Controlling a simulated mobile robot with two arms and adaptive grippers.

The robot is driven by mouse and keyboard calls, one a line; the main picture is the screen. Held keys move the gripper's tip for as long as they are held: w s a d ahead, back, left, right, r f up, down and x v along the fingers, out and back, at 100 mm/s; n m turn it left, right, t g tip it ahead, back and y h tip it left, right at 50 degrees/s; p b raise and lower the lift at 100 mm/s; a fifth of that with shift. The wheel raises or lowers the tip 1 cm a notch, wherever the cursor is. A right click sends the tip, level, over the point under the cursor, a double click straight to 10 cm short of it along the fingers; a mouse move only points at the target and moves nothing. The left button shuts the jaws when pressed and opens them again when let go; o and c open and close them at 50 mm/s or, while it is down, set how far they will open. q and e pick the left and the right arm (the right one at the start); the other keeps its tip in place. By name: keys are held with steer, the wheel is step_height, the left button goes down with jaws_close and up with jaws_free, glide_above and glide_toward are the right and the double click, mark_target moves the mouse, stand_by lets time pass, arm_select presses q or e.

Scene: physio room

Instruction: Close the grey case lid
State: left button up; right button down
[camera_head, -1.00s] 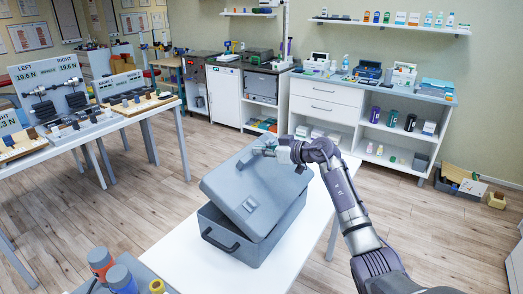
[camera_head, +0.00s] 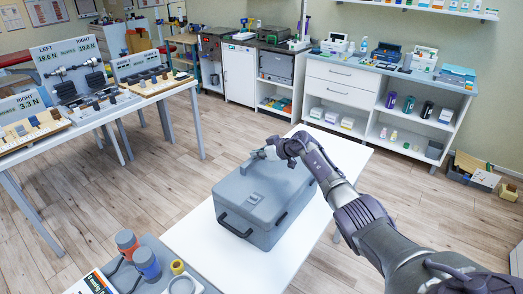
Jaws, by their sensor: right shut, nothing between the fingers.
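The grey case (camera_head: 245,232) stands on a white table (camera_head: 210,264). Its lid (camera_head: 262,190) lies down flat over the body, with no clear gap showing at the front; a thin gap could not be told from here. My right gripper (camera_head: 256,158) is shut and empty at the far left edge of the lid, touching it or just above it; which one I cannot tell. My left gripper is not in view.
A display table (camera_head: 120,108) stands at the left. White cabinets (camera_head: 345,75) line the back wall. Bare wooden floor lies between.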

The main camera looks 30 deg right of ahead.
steer(key=shift+w+a+f, duration=0.1)
steer(key=shift+w+f, duration=0.15)
steer(key=shift+f, duration=0.15)
steer(key=shift+s+d+r, duration=0.25)
steer(key=shift+s+d, duration=0.05)
steer(key=shift+s, duration=0.3)
steer(key=v, duration=1)
steer(key=shift+s+r, duration=0.2)
steer(key=shift+r, duration=0.15)
